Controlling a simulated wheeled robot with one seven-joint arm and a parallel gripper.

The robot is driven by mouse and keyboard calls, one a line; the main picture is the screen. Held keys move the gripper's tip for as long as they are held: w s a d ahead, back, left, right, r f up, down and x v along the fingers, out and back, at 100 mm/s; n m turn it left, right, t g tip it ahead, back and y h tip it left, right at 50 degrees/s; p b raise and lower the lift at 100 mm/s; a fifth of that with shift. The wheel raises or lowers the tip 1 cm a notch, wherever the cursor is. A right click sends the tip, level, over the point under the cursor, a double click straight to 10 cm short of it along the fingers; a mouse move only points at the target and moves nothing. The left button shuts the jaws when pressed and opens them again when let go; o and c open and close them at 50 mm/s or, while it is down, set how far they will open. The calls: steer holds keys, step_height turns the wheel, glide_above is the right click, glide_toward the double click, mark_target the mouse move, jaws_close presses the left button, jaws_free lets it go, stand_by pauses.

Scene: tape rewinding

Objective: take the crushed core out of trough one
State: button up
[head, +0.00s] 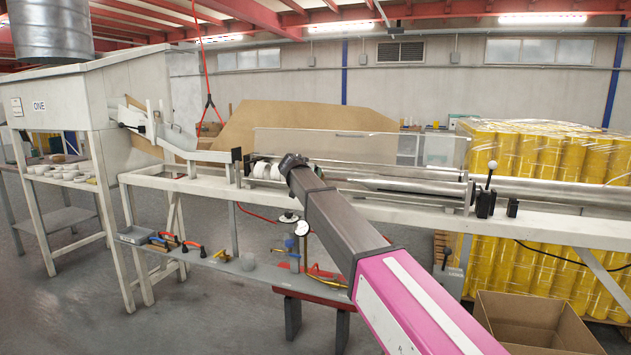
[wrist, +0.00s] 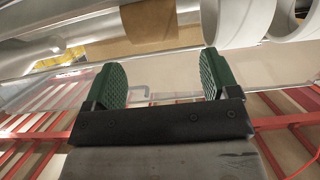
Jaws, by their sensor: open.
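My gripper shows in the wrist view (wrist: 160,82) with its two green ribbed pads wide apart and nothing between them. In the head view my arm reaches to the bench, and its dark end (head: 292,162) hides the fingertips. White rolls (head: 262,170) sit on the rail just left of my gripper; they also show in the wrist view (wrist: 240,18), beyond and right of the pads. I cannot tell whether any is crushed. A pale chute (head: 178,143) slopes down from the box marked ONE (head: 60,95). I cannot make out a core in it.
A lower shelf (head: 230,265) holds tools. An open cardboard box (head: 535,325) and wrapped yellow rolls (head: 545,150) stand at right.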

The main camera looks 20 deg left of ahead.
steer(key=x, duration=0.7)
steer(key=shift+w+d+r, duration=0.1)
steer(key=shift+w, duration=0.25)
steer(key=c, duration=1)
